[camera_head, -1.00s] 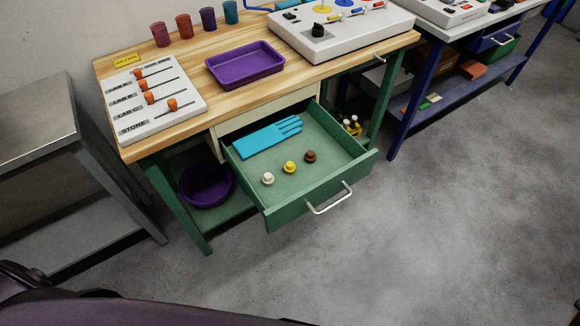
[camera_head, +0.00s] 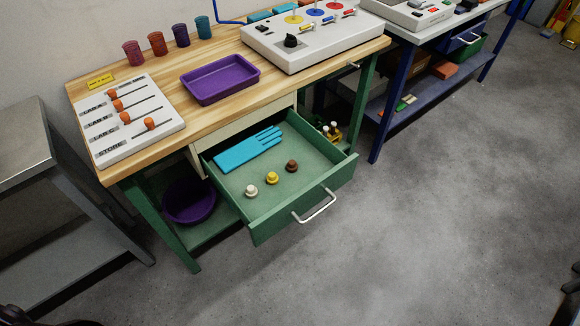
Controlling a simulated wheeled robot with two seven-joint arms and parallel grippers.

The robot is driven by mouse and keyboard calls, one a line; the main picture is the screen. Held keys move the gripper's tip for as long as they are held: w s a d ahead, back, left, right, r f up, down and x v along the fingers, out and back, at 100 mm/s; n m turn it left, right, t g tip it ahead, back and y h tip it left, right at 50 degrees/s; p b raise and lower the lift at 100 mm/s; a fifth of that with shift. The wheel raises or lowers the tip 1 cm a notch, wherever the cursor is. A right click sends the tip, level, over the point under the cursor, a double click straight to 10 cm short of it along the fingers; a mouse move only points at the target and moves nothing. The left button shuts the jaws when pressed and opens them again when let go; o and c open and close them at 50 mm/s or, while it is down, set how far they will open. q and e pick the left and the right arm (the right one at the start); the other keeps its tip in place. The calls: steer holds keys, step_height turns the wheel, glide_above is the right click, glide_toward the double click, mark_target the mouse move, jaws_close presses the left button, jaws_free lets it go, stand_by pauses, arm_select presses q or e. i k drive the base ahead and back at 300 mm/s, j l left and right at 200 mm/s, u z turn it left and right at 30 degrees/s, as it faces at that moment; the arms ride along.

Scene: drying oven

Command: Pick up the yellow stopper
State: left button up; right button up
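The yellow stopper (camera_head: 272,178) stands in the open green drawer (camera_head: 304,201) under the wooden workbench. It is in the middle of a row, between a white stopper (camera_head: 251,191) on its left and a brown stopper (camera_head: 292,166) on its right. The three stand apart from each other. A blue glove (camera_head: 247,150) lies behind them in the drawer. Neither of my grippers shows. Only dark bits of my own body show at the bottom left corner and the right edge.
The drawer has a silver handle (camera_head: 315,206) and juts out from the workbench (camera_head: 160,124). A purple tray (camera_head: 220,79) and a slider board (camera_head: 126,120) lie on top. A grey metal table (camera_head: 22,146) stands at the left. The floor (camera_head: 390,250) in front is clear.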

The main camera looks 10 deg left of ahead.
mark_target(272, 179)
steer(key=j+z, duration=0.2)
steer(key=j, duration=0.7)
steer(key=k+j+z, duration=0.15)
steer(key=j, duration=0.75)
steer(key=i, duration=0.05)
